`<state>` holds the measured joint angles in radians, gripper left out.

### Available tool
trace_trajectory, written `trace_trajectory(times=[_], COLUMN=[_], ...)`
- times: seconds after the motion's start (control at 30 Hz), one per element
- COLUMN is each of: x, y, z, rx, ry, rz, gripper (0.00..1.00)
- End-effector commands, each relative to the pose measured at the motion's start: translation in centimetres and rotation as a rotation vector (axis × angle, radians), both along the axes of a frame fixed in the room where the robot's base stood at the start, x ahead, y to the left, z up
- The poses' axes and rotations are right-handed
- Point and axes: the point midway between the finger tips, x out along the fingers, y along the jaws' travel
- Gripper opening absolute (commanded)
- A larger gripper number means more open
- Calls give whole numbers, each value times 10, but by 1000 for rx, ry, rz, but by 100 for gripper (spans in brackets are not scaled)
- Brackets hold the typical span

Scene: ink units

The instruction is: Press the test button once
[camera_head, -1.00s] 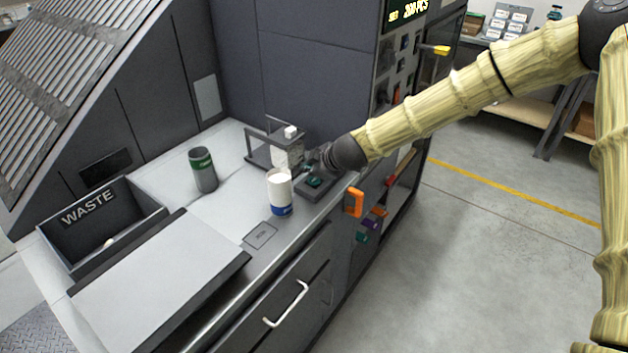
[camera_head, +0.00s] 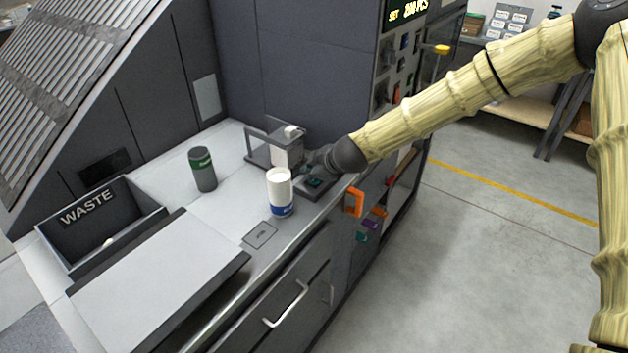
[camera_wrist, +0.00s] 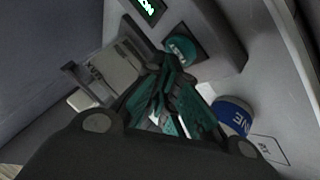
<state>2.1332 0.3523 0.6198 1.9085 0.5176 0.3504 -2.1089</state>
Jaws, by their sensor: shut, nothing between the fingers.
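The test button is a round green cap (camera_wrist: 181,49) on a dark housing in the wrist view. In the head view the same dark housing (camera_head: 313,188) sits near the counter's front edge, with a green spot on top. My gripper (camera_wrist: 171,72) is shut and empty, its teal-and-dark fingers pointing at the button with the tips just beside the cap. I cannot tell whether they touch it. In the head view my gripper (camera_head: 311,168) is small and dark, low over the housing, and partly hidden by my wrist.
A white cup with a blue band (camera_head: 279,190) stands just left of the housing. Behind it is a grey frame fixture (camera_head: 258,152) with a white block. A dark green-banded canister (camera_head: 203,170) and the waste bin (camera_head: 150,221) are further left. A small display (camera_wrist: 147,5) lies beyond the button.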

Motion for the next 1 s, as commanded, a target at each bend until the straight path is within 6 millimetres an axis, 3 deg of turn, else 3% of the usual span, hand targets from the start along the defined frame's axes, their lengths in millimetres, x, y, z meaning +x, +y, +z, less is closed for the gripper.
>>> trace_trajectory(times=[1.0], x=[0], y=[0], z=[-9], rx=[-1], ry=[0], rz=[-1], gripper=[0])
